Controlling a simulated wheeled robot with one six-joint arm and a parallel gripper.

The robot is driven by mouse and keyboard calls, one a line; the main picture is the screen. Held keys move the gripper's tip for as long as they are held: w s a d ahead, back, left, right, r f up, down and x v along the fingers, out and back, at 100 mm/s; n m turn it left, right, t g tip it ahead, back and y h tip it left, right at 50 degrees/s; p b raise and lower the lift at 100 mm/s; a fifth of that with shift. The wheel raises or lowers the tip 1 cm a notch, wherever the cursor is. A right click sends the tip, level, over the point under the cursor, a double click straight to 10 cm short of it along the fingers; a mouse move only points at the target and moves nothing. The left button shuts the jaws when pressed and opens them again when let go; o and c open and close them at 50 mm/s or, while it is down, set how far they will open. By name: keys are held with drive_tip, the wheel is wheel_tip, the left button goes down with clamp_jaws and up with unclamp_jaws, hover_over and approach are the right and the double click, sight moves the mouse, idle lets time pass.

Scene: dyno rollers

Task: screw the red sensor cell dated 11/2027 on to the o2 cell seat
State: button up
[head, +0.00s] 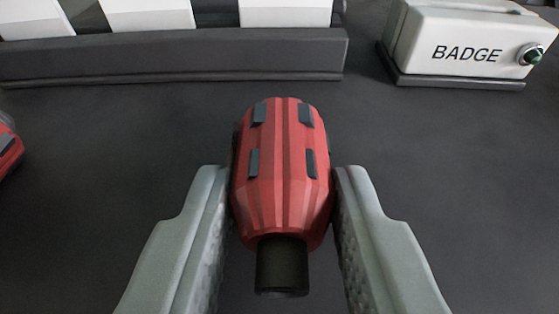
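A red ribbed sensor cell (281,170) with dark grey pads and a black threaded-looking neck (283,266) is in the middle of the head view. Its black neck points toward me. My gripper (282,190) has one grey finger on each side of the cell, and both fingertips appear to press on its flanks. No date shows on the cell's visible side. A second red thing (8,150) is cut off at the left edge; I cannot tell whether it is another cell. The o2 cell seat is not in view.
A dark rack or ledge (180,58) with several white blocks (148,14) runs along the back left. A white box marked BADGE (465,45) with a green-centred round fitting stands at the back right. The dark surface (440,150) between is clear.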

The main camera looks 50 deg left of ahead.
sight(284, 246)
drive_tip(key=shift+r, duration=3)
drive_tip(key=shift+f, duration=2.2)
